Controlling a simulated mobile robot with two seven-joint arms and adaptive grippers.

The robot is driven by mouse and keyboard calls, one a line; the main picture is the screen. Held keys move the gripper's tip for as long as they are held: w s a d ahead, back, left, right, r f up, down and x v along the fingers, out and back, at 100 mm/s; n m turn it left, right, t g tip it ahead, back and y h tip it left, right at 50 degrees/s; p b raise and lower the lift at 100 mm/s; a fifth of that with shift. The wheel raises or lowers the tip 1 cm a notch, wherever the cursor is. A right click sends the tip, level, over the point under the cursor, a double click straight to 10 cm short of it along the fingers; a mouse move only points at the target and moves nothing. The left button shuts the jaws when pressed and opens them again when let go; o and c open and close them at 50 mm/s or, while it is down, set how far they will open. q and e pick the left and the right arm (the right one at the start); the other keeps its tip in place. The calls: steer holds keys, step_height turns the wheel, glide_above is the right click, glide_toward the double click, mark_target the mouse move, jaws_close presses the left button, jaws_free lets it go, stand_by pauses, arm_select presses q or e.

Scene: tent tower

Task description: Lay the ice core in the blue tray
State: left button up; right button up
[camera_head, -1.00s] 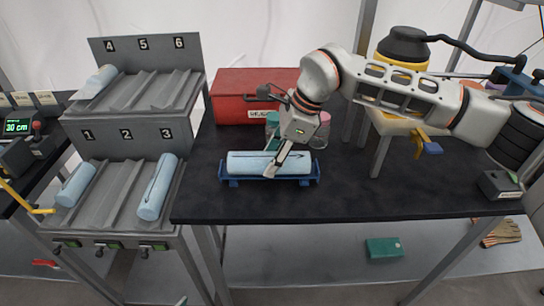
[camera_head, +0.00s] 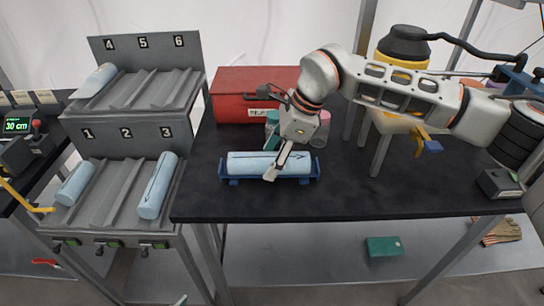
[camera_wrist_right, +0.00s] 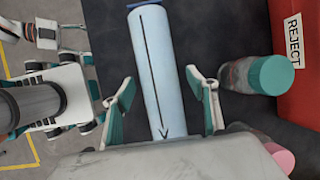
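A pale blue ice core (camera_head: 250,163) with a dark arrow line along it lies lengthwise in the blue tray (camera_head: 235,182) on the black table. The core also fills the middle of the right wrist view (camera_wrist_right: 158,65), with a bit of blue tray (camera_wrist_right: 140,3) at its far end. My right gripper (camera_head: 277,167) is over the right part of the core. In the right wrist view its two fingers (camera_wrist_right: 160,80) stand open on either side of the core, with gaps to it.
A red REJECT box (camera_head: 240,90) and a teal-lidded jar (camera_wrist_right: 262,76) stand behind the tray. The table's front right is mostly clear.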

stand_by(0.3)
steer(key=v, duration=1.2)
steer(key=shift+s+f, duration=0.1)
